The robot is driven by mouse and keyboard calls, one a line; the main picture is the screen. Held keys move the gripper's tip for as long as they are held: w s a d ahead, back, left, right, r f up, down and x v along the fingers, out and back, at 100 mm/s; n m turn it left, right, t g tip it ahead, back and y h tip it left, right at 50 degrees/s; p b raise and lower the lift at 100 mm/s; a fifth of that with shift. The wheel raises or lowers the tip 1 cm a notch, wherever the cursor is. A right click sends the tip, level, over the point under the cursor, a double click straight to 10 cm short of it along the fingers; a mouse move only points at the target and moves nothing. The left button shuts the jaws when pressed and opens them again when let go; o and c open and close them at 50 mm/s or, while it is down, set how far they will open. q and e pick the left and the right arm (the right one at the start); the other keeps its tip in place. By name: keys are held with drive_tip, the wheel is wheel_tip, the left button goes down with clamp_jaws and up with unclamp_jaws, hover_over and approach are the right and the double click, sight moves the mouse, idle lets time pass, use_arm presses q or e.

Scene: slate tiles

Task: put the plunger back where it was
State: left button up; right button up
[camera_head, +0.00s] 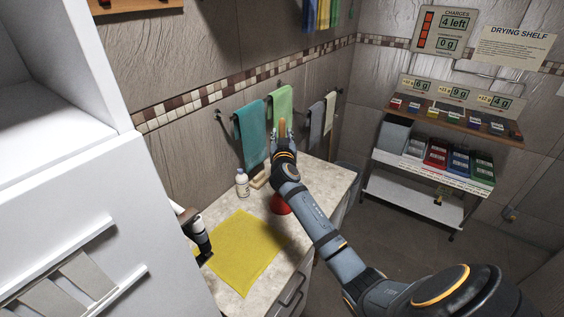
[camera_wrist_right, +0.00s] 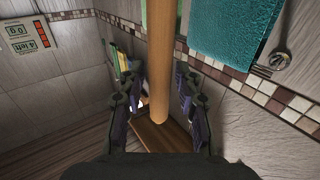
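The plunger has a red cup (camera_head: 280,204) low by the counter's right side, partly hidden by my right arm. Its wooden handle (camera_wrist_right: 162,60) runs between the fingers of my right gripper (camera_wrist_right: 160,100). In the right wrist view the fingers stand on either side of the handle with narrow gaps, so the gripper looks open around it. In the head view my right gripper (camera_head: 282,136) is at the top of the handle, whose tip shows between the fingers. I cannot tell whether the cup touches the counter.
A yellow cloth (camera_head: 245,252) lies on the counter (camera_head: 325,180). A white bottle (camera_head: 242,184) and a small wooden piece (camera_head: 259,180) stand near the wall. A teal towel (camera_head: 252,133) and a green towel (camera_head: 279,103) hang behind. A white cabinet (camera_head: 90,190) fills the left.

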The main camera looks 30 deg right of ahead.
clamp_jaws()
idle(0.4)
